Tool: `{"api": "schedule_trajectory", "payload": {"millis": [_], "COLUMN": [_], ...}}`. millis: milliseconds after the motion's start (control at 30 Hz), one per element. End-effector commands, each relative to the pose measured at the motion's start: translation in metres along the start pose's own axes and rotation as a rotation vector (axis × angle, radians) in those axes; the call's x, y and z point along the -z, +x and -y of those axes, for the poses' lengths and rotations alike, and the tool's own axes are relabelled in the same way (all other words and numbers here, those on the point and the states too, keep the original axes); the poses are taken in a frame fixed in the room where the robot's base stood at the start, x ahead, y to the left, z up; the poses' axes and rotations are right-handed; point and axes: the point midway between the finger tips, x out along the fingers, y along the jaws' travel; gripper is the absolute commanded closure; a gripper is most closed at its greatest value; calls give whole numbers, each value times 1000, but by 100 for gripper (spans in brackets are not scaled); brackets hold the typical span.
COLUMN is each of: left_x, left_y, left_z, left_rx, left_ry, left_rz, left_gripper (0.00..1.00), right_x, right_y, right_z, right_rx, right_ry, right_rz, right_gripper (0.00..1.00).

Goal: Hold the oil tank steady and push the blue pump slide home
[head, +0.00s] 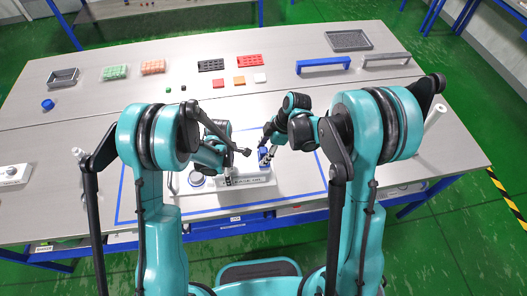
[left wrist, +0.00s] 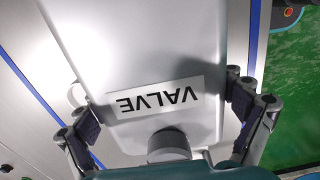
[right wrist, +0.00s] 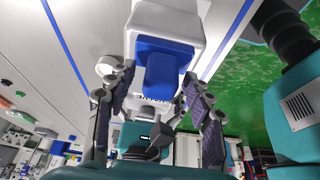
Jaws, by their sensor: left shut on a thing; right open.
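The pale grey oil tank (head: 258,181) lies on the table in front of me. In the left wrist view its flat body (left wrist: 140,50) carries a VALVE label, upside down, and a round grey stub at its lower edge. My left gripper (left wrist: 160,98) is shut on the tank, one finger on each side of the label. The blue pump slide (head: 263,154) is at the tank's right end; in the right wrist view it shows as a blue block (right wrist: 163,62) against a white body. My right gripper (right wrist: 158,84) is open with its fingers either side of the slide; contact is unclear.
Blue tape (head: 123,190) outlines the work area. A blue knob (head: 47,104) lies at left. The table between is mostly clear.

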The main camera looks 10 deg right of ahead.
Motion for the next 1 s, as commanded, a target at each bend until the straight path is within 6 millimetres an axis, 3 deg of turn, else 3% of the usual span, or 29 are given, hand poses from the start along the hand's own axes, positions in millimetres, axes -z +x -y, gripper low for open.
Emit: {"api": "schedule_trajectory", "payload": {"millis": [233, 267, 433, 633, 867, 1000], "left_x": [0, 0, 0, 0, -1, -1], "left_y": [0, 0, 0, 0, 0, 0], "left_z": [0, 0, 0, 0, 0, 0], "left_rx": [0, 0, -1, -1, -1, -1], "left_ry": [1, 1, 1, 2, 2, 2], "left_rz": [1, 1, 1, 1, 1, 2], "left_gripper": [66, 66, 66, 66, 66, 66], "right_x": [0, 0, 0, 3, 32, 35], "right_y": [1, 1, 1, 2, 14, 15], "right_z": [0, 0, 0, 0, 0, 0], "right_rx": [0, 0, 0, 0, 0, -1], "right_ry": [0, 0, 0, -1, -4, -1], "right_rz": [0, 0, 0, 0, 0, -1], "right_gripper": [48, 54, 98, 100, 100, 100]}}
